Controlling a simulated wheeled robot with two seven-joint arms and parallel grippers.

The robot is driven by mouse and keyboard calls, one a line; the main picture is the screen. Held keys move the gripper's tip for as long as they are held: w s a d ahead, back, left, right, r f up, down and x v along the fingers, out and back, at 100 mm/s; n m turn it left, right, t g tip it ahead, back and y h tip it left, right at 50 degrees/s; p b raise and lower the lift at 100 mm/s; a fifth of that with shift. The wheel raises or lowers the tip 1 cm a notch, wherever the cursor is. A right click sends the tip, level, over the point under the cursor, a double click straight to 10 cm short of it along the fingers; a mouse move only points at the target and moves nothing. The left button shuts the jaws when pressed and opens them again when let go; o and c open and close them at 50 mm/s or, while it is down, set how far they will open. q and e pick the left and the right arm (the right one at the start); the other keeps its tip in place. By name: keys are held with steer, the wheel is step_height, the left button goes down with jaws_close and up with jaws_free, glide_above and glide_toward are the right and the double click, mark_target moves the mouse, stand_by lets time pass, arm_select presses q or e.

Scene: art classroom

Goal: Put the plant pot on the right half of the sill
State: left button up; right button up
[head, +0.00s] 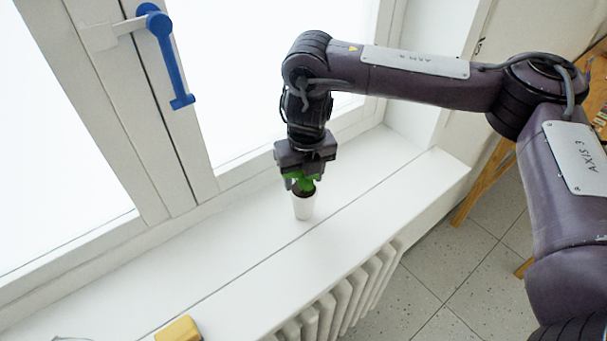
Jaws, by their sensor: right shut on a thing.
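The plant pot (303,207) is small and white, with dark soil and a green plant. It is upright at the right part of the white window sill (240,243); I cannot tell whether its base touches the sill. My right gripper (303,177) points down over the pot from above and is shut on it around the plant and rim. The fingers partly hide the leaves. My left gripper is not in the view.
A yellow block (179,330) is at the sill's front edge, bottom left. A blue window handle (168,58) sticks out at upper left. A white radiator (345,297) stands below the sill. The sill between block and pot is clear. A wooden easel-like frame (484,182) stands at right.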

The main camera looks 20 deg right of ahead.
steer(key=shift+f, duration=0.15)
steer(key=o, duration=1.5)
steer(key=shift+o, duration=0.2)
steer(key=shift+r, duration=0.2)
steer(key=r, duration=0.4)
steer(key=s+r, duration=0.1)
steer(key=r, duration=0.7)
steer(key=shift+s, duration=0.25)
steer(key=shift+f, duration=0.1)
